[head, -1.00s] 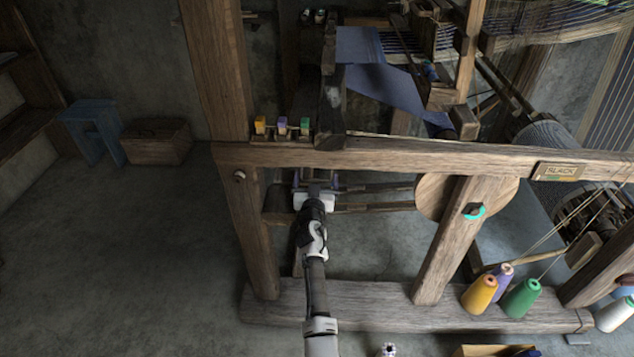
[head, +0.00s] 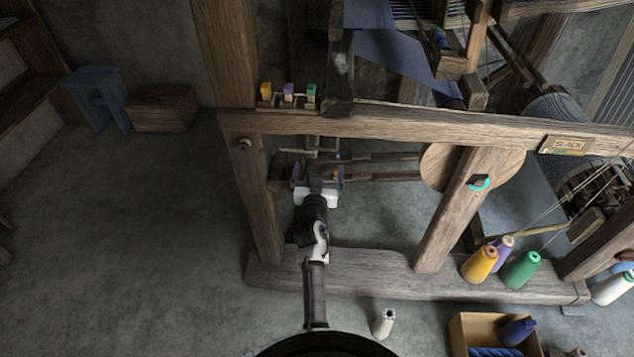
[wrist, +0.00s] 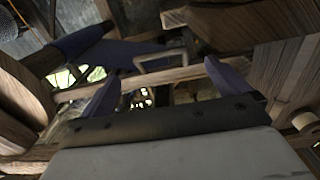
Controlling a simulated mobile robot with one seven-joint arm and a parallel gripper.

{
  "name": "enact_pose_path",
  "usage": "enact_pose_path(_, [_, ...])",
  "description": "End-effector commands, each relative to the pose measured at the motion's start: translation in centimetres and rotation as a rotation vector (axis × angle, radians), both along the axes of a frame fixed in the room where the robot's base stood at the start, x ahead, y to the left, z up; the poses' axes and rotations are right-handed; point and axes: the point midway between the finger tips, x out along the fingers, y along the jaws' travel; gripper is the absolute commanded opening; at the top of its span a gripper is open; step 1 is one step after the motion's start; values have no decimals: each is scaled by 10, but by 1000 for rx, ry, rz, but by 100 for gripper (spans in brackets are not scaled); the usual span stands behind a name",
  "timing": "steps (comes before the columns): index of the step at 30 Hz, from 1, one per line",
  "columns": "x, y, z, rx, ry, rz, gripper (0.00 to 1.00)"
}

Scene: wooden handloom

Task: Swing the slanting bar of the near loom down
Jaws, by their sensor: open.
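The near loom (head: 400,122) is a brown wooden frame. My gripper (head: 319,172) is below its long top rail, right of the left post, with fingers spread. In the wrist view the two bluish fingers (wrist: 166,85) stand wide apart with nothing gripped. A pale bracket-like handle (wrist: 160,60) and a wooden bar (wrist: 175,77) show beyond and between them; contact cannot be told. In the head view, thin wooden bars (head: 385,159) run from near my gripper to a round wooden disc (head: 436,166). I cannot tell for sure which piece is the slanting bar.
A sign reading SLACK (head: 568,145) is on the rail. Small coloured blocks (head: 288,91) sit above it. Yarn cones (head: 479,263) stand on the base beam at right. A cardboard box (head: 460,335) and a white cone (head: 383,323) are in front.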

Motion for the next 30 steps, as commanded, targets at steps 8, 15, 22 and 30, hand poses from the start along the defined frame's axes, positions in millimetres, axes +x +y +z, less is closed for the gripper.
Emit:
enact_pose_path(8, [-37,1,-1,2,2,1,100])
enact_pose_path(15, [-44,1,0,1,1,1,100])
enact_pose_path(22, [-43,1,0,1,1,1,100])
enact_pose_path(30, [-43,1,-1,1,1,1,100])
